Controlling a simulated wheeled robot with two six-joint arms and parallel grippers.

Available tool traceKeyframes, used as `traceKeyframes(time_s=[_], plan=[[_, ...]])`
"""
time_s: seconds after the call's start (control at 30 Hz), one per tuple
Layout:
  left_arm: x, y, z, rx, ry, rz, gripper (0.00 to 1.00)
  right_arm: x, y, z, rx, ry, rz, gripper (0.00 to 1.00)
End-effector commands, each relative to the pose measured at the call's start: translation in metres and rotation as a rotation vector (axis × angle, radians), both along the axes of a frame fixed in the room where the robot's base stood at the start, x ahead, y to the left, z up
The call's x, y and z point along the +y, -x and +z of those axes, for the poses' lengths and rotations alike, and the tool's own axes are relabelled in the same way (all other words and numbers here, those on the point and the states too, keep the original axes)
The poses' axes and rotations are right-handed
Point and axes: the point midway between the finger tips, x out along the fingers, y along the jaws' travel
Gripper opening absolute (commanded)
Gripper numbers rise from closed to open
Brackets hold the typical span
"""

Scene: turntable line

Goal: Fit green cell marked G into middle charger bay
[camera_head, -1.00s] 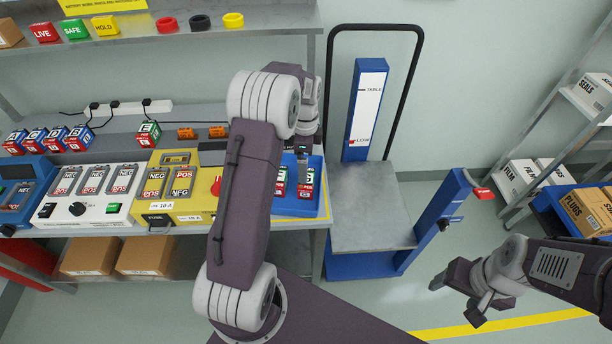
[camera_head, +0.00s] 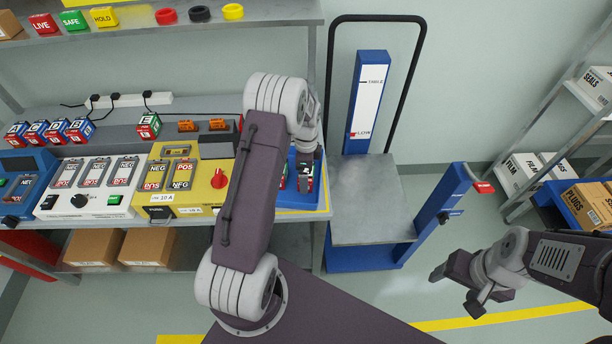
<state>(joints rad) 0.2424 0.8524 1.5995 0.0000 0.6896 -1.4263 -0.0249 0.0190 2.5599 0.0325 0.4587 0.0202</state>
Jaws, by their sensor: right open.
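The blue tray (camera_head: 322,203) at the bench's right end holds two cells with green labels. One cell (camera_head: 283,179) shows beside my arm; the other (camera_head: 310,184) is under my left gripper (camera_head: 304,176). Their letters are too covered to read now. My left gripper points down at the right cell; its fingers are partly hidden, so I cannot tell whether they grip it. The white charger (camera_head: 50,207) has three bays side by side, including the middle bay (camera_head: 94,173). My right gripper (camera_head: 456,290) is open and empty, low over the floor at right.
A yellow tester (camera_head: 157,198) with a red knob (camera_head: 220,178) stands between charger and tray. Several lettered cells stand behind, including cell E (camera_head: 148,126). A blue lift cart (camera_head: 375,200) with a bare grey top is right of the bench.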

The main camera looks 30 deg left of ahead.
Motion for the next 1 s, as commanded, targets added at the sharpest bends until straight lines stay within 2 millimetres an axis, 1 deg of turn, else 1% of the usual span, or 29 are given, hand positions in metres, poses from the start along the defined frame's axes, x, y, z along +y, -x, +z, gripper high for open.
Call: traceKeyframes(time_s=[0.03, 0.33, 0.37, 0.57, 0.67, 0.77, 0.9, 1.0], plan=[[0.000, 0.000, 0.000, 0.000, 0.000, 0.000, 0.94, 0.000, 0.000, 0.000, 0.000, 0.000, 0.000, 0.69], [0.000, 0.000, 0.000, 0.000, 0.000, 0.000, 0.11, 0.000, 0.000, 0.000, 0.000, 0.000, 0.000, 0.69], [0.000, -0.001, 0.001, -0.002, -0.001, 0.000, 0.09, 0.000, 0.000, 0.000, 0.000, 0.000, 0.000, 0.69], [0.000, -0.001, 0.002, -0.002, -0.001, 0.000, 0.09, 0.000, 0.000, 0.000, 0.000, 0.000, 0.000, 0.69], [0.000, -0.001, 0.006, -0.003, -0.001, 0.000, 0.09, 0.000, 0.000, 0.000, 0.000, 0.000, 0.000, 0.69], [0.000, -0.002, 0.017, -0.005, -0.001, 0.000, 0.09, 0.000, 0.000, -0.001, 0.000, 0.000, 0.000, 0.69], [0.000, -0.002, 0.043, -0.007, -0.002, 0.000, 0.09, 0.000, 0.000, -0.002, 0.000, 0.000, 0.000, 0.69], [-0.020, -0.009, 0.054, -0.005, -0.001, -0.006, 0.09, 0.000, 0.000, -0.003, 0.000, 0.000, 0.000, 0.69]])
